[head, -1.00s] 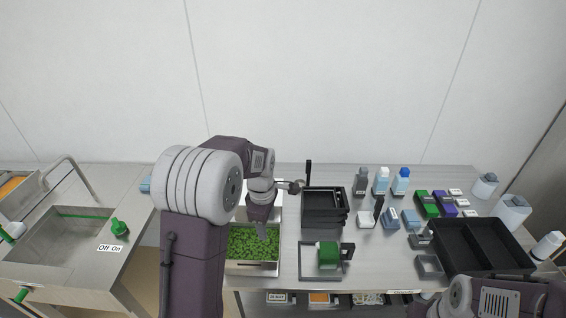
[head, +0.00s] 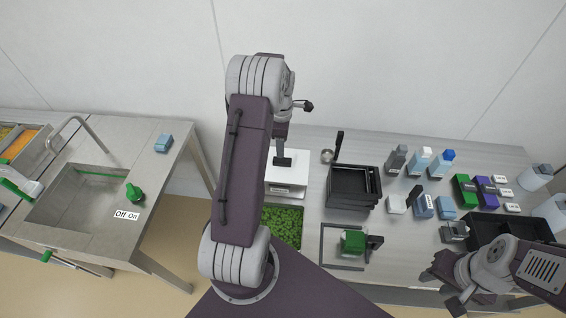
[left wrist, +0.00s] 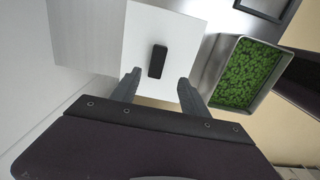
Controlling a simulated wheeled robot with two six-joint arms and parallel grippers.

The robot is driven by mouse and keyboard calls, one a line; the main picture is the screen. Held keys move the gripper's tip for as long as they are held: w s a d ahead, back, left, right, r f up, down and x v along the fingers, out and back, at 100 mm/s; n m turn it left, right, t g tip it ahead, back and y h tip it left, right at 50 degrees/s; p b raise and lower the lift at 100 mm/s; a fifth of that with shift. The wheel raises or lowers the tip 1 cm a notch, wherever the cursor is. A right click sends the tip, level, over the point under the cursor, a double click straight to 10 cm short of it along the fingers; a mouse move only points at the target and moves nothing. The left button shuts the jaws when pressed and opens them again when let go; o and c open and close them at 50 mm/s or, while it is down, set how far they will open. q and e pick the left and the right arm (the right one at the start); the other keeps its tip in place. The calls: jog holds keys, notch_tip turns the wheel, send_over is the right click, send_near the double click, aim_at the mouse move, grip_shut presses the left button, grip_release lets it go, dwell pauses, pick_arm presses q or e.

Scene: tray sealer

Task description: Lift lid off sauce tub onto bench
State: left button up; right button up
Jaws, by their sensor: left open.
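The sauce tub (head: 287,188) is a white box with a small label on its front, on the bench behind the green-filled tray. Its lid (left wrist: 176,36) is a flat white square with a black handle (left wrist: 158,62) in the middle, seen from above in the left wrist view. My left gripper (left wrist: 160,92) is open. Its two fingers are apart on either side of the handle's line, with the handle in front of them and not gripped. My right gripper (head: 442,291) is at the lower right of the head view, its fingers apart and empty.
The tray of green pieces (head: 283,224) stands just in front of the tub. Stacked black trays (head: 354,190) stand to its right, with a small metal cup (head: 327,156) behind them. Bottles and boxes crowd the right bench. A gap separates the sink counter (head: 70,215).

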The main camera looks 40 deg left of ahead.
aim_at(282, 160)
pick_arm(q)
jog(key=f, duration=0.2)
jog(key=w+f, duration=0.1)
jog(key=f, duration=0.1)
jog(key=shift+a, duration=0.35)
jog(key=f, duration=0.2)
jog(key=f+p, duration=0.1)
jog(key=f, duration=0.1)
jog(key=shift+s+d+f+p, duration=0.2)
jog(key=shift+f+p, duration=0.1)
jog(key=shift+w+f, duration=0.1)
jog(key=shift+f, duration=0.1)
jog(key=shift+r, duration=0.1)
grip_shut()
